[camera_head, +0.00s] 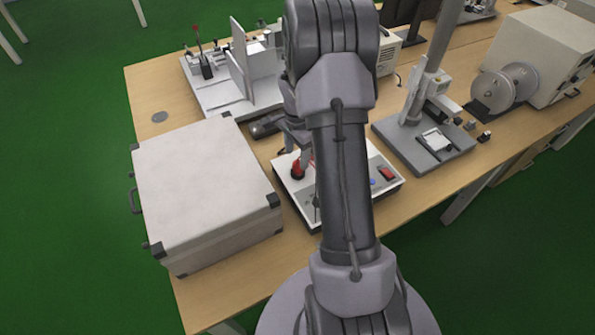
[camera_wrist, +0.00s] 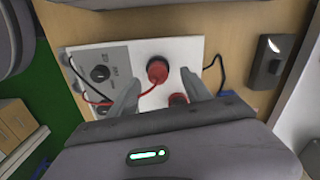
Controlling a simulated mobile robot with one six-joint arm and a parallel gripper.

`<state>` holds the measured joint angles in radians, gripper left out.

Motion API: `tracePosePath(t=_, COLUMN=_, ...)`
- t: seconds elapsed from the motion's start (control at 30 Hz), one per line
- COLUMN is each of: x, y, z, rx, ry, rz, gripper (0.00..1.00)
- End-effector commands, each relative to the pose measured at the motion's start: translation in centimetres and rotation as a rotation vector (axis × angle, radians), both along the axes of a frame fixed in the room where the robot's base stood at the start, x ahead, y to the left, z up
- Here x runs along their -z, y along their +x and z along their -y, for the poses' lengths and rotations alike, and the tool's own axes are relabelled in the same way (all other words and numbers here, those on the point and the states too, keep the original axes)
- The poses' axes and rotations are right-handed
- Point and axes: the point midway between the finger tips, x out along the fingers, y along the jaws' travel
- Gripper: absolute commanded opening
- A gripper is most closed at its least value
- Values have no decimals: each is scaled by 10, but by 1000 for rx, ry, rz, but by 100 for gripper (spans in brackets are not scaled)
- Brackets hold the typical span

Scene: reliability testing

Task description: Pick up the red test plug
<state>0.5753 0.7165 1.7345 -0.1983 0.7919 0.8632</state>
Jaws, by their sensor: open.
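A red plug-like piece (camera_wrist: 157,68) with a dark centre stands on a white panel (camera_wrist: 188,50) in the wrist view. A red lead runs from near it to the left. A second red piece (camera_wrist: 178,99) sits closer to my gripper body, partly hidden; I cannot tell for sure which is the test plug. My gripper (camera_wrist: 161,77) is open, its fingers on either side of the first red piece, with no visible grip. In the head view a red piece (camera_head: 298,170) shows on the white panel (camera_head: 350,198) below my gripper, partly hidden by my arm.
A large grey case (camera_head: 200,185) stands left of the panel. A stand with a grey base (camera_head: 420,155) is at the right. White equipment (camera_head: 225,95) is behind. Black knobs (camera_wrist: 99,73) and a black cable (camera_wrist: 222,72) lie near the fingers.

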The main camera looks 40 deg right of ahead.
Motion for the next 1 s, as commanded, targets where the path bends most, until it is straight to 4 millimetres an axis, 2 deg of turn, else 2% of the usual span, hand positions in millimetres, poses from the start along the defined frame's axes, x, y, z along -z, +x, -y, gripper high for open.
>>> tracePosePath(t=0.2, x=44, y=-5, z=3, rx=-1, ry=2, rz=-3, gripper=57)
tracePosePath(t=0.43, x=47, y=-4, z=4, rx=-1, ry=0, rz=0, gripper=57)
tracePosePath(t=0.7, x=46, y=-5, z=4, rx=-1, ry=0, rz=0, gripper=4)
tracePosePath(t=0.73, x=46, y=-5, z=4, rx=-1, ry=0, rz=0, gripper=0)
tracePosePath(t=1.0, x=46, y=-5, z=4, rx=-1, ry=0, rz=0, gripper=0)
